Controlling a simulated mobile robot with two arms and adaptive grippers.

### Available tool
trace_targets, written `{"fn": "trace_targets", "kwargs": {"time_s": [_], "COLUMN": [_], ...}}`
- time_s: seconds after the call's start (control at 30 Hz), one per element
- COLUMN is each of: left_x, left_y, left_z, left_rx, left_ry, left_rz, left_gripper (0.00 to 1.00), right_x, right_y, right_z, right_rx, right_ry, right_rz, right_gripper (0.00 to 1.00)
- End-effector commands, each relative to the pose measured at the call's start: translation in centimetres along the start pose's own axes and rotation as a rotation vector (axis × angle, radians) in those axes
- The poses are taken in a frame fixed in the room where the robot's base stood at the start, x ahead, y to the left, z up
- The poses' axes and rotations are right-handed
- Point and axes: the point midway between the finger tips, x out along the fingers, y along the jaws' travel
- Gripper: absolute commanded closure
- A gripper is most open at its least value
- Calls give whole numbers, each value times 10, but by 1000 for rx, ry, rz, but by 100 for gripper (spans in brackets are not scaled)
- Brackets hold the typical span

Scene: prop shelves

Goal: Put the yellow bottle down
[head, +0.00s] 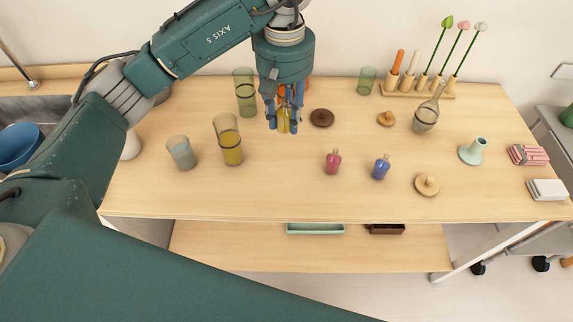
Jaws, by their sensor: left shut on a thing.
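The yellow bottle (283,121) is between the fingers of my left gripper (284,118), near the back middle of the wooden table. My left gripper points down and is shut on the bottle, with its fingers hiding the bottle's sides and top. I cannot tell whether the bottle touches the table top (290,200). My right gripper is not in view.
A red bottle (333,162) and a blue bottle (381,168) stand in front and to the right. Tall glasses (228,140) stand to the left. A dark round lid (322,118) lies close on the right. The front middle of the table is clear.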

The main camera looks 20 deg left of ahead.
Motion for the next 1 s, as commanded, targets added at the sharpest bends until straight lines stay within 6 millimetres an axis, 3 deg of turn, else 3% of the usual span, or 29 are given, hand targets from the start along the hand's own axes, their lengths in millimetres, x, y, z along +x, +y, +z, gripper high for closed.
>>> {"fn": "trace_targets", "kwargs": {"time_s": [0.03,0.4,0.87,1.0], "left_x": [16,104,160,167], "left_y": [0,0,0,0], "left_z": [3,2,1,0], "left_rx": [4,4,4,6], "left_ry": [-10,-4,-3,1], "left_rz": [-3,-1,0,2], "left_gripper": [100,100,100,100], "right_x": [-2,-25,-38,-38], "right_y": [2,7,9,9], "right_z": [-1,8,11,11], "right_rx": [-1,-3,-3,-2], "right_ry": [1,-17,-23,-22], "right_rz": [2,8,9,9], "right_gripper": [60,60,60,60]}}
